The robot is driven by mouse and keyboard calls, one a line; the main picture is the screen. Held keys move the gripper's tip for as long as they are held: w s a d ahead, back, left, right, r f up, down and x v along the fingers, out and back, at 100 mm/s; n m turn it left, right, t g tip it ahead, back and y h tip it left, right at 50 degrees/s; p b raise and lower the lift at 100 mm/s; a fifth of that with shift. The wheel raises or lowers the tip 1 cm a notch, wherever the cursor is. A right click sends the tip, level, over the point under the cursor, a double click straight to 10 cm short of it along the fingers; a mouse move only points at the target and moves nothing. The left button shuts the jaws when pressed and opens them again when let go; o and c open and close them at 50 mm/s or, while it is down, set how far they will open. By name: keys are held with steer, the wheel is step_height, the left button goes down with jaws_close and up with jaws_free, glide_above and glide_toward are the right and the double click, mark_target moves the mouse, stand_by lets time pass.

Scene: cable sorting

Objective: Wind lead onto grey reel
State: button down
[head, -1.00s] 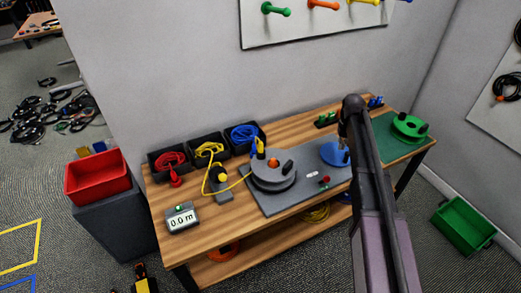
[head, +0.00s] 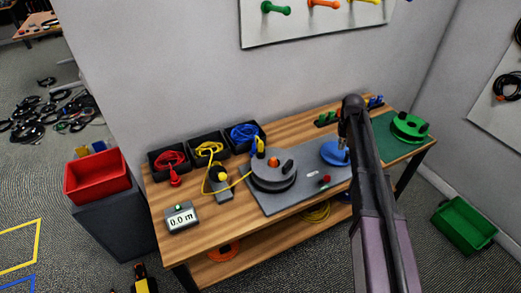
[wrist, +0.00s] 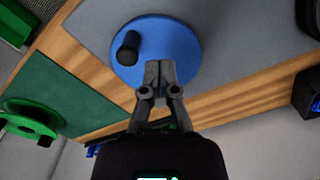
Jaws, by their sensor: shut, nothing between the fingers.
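The grey reel (head: 273,172) lies flat on a grey plate (head: 300,188) on the bench, with an orange hub and a dark handle on top. A yellow lead (head: 243,179) runs from the yellow coil's bin past a small grey device (head: 221,185) to the reel, where a yellow plug (head: 260,146) stands at its far edge. My gripper (wrist: 160,73) is shut and empty, over the blue disc (wrist: 183,38) with its black handle (wrist: 128,46). In the head view my arm partly hides the blue disc (head: 333,153).
Bins with red (head: 172,160), yellow (head: 209,150) and blue (head: 243,133) leads stand along the wall. A meter (head: 181,218) reads 0.0 m. A green reel (head: 409,127) lies on the green mat (head: 388,143) at right. A red button (head: 325,180) sits on the plate.

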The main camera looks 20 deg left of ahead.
mark_target(337, 161)
steer(key=shift+f+b, duration=2.45)
steer(key=shift+f, duration=0.2)
